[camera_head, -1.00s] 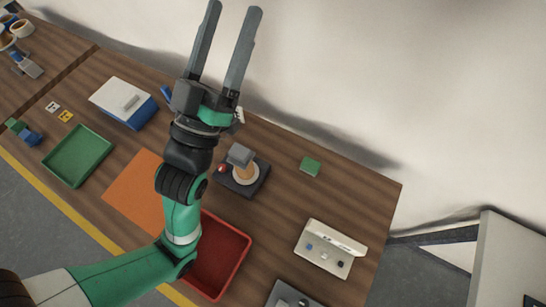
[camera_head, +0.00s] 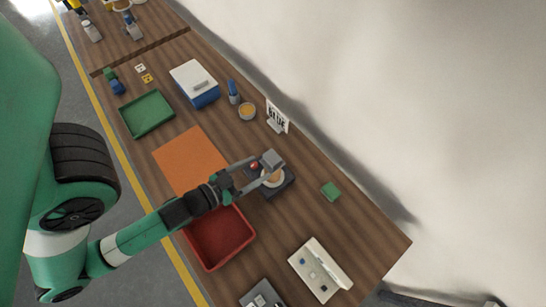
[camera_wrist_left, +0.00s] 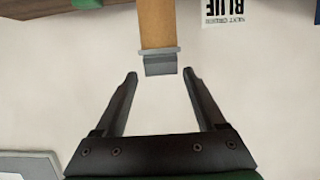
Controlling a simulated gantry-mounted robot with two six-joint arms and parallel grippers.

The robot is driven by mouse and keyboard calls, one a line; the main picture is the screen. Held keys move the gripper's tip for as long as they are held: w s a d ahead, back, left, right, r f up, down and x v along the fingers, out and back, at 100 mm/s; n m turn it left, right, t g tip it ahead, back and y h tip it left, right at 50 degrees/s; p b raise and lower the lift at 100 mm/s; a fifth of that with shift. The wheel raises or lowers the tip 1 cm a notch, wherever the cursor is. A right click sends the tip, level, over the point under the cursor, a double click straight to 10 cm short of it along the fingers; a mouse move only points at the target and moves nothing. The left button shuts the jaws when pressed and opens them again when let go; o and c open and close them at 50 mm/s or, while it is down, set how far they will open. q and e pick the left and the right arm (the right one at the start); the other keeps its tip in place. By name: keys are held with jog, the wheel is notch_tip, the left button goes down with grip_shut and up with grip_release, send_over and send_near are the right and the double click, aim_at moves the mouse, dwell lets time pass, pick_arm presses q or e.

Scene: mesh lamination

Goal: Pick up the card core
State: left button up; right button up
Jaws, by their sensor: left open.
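A tan, cardboard-coloured piece, which I take to be the card core (camera_head: 272,179), is on a small black base (camera_head: 287,187), with a grey block (camera_head: 271,159) at its end. In the left wrist view the tan piece (camera_wrist_left: 157,22) comes in from the top edge and ends in the grey block (camera_wrist_left: 160,65). My left gripper (camera_head: 258,172) is open and empty beside it; in the wrist view its fingers (camera_wrist_left: 159,76) point towards the grey block, which lies between and just beyond the tips. No contact shows. My right gripper is not in view.
A "BLUE" sign (camera_head: 277,116) stands behind the base. A red tray (camera_head: 249,236), an orange sheet (camera_head: 180,155), a green tray (camera_head: 147,131), a blue-and-white box (camera_head: 190,72) and a green block (camera_head: 331,191) surround it.

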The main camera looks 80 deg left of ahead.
aim_at(268, 162)
pick_arm(q)
jog(key=x, duration=0.5)
jog(key=shift+r, duration=0.15)
jog(key=x, duration=0.5)
jog(key=shift+w, duration=0.1)
grip_shut()
jog(key=shift+f, duration=0.25)
